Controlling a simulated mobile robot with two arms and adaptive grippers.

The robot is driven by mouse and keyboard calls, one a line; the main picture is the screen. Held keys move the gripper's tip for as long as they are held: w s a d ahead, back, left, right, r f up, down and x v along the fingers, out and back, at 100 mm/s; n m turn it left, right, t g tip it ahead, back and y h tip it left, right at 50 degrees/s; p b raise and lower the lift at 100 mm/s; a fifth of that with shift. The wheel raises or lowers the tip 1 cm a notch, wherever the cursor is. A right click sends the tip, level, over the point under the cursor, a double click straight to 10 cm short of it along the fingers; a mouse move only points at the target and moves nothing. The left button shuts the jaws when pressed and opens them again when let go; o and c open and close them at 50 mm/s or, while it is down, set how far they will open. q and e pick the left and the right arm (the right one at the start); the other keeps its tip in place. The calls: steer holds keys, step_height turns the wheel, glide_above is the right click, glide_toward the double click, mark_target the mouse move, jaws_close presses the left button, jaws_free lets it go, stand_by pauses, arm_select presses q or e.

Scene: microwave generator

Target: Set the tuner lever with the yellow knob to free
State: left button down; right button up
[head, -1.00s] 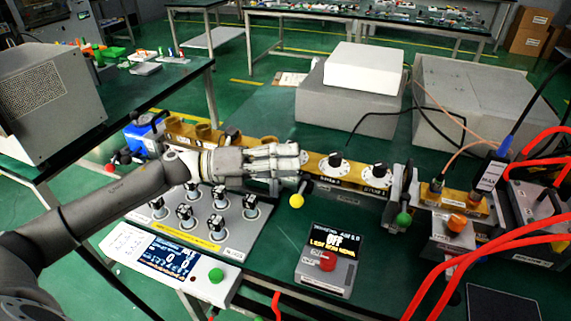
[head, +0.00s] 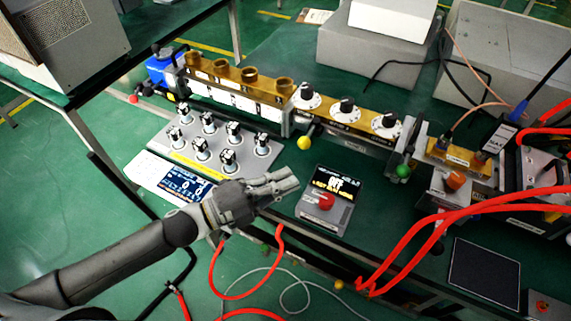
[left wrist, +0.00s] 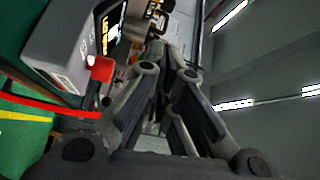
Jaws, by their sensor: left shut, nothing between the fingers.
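The tuner lever's yellow knob (head: 304,143) sticks out at the front of the gold block with three black-and-white dials (head: 347,108), near its left end. My left gripper (head: 294,182) is shut and empty. It is below the yellow knob in the head view, apart from it, beside the small grey box with a lit display (head: 327,203). In the left wrist view the left gripper's dark fingers (left wrist: 172,55) point up the picture, and no yellow knob can be made out. Any free label by the lever is too small to read. My right gripper is out of view.
A red button (head: 326,201) tops the display box; it also shows in the left wrist view (left wrist: 100,68). A plate of several knobbed posts (head: 216,142) stands at left. A green knob (head: 403,171) and thick red hoses (head: 440,215) are at right.

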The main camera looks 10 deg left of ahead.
mark_target(304, 143)
arm_select(q)
steer(key=p+x, duration=0.2)
steer(key=x, duration=0.7)
steer(key=shift+r, duration=0.2)
steer(key=shift+w+a+f, duration=0.3)
steer(key=shift+w+a, duration=0.3)
steer(key=shift+a, duration=0.15)
steer(key=shift+w+a+f, duration=0.3)
steer(key=shift+w+a, duration=0.3)
steer(key=shift+a, duration=0.15)
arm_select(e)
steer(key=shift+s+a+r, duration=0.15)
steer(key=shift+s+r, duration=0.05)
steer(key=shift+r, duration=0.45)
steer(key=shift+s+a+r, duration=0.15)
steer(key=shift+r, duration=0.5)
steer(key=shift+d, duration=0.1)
arm_select(q)
steer(key=shift+a, duration=0.1)
